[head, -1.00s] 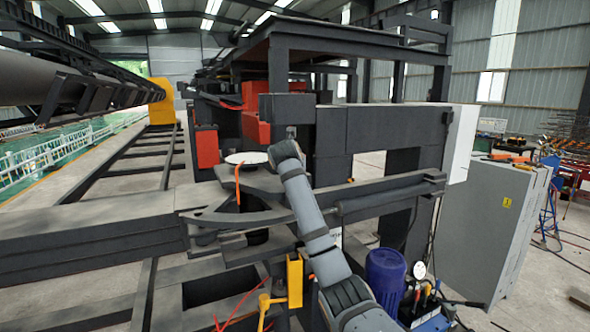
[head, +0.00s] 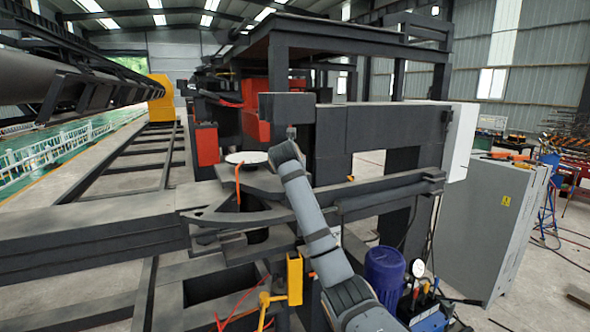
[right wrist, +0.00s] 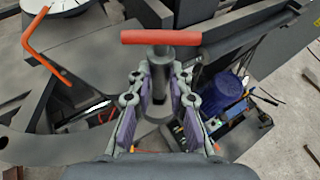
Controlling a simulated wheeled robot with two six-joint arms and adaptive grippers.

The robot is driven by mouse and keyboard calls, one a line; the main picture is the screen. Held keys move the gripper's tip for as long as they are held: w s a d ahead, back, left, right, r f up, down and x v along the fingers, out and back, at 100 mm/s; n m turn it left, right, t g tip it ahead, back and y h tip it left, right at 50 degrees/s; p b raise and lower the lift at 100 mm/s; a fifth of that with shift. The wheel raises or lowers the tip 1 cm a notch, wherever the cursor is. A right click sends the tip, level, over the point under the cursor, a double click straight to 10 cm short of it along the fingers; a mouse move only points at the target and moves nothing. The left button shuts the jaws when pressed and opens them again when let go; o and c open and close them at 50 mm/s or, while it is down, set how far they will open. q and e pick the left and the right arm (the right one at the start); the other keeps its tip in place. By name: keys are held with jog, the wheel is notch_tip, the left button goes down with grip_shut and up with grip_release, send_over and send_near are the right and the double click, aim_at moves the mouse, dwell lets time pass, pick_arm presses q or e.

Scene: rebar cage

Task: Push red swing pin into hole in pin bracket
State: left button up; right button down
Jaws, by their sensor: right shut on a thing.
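The red swing pin (right wrist: 160,37) shows in the right wrist view as a red-orange crossbar on a dark upright shaft. My right gripper (right wrist: 160,85) is shut on the dark shaft below the crossbar, with a finger on each side. The lower end of the pin is hidden by the fingers. In the head view my right arm reaches up from the bottom and hides the gripper and the pin. I cannot make out the pin bracket's hole in either view. My left gripper is in neither view.
A bent orange rod (right wrist: 45,48) stands left of the gripper, in front of a white disc (head: 246,157) in the head view. Dark steel beams (head: 80,240) surround the arm. A blue motor (head: 384,270) and a grey cabinet (head: 490,225) stand to the right.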

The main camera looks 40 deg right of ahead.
jog(key=shift+r, duration=0.1)
dwell(0.5)
jog(key=shift+p, duration=0.35)
jog(key=shift+f+b, duration=1.05)
jog(key=shift+f, duration=2.5)
jog(key=c, duration=1.2)
grip_release()
jog(key=shift+a+f, duration=0.1)
jog(key=shift+o, duration=0.2)
jog(key=shift+f, duration=0.1)
jog(key=v, duration=1.2)
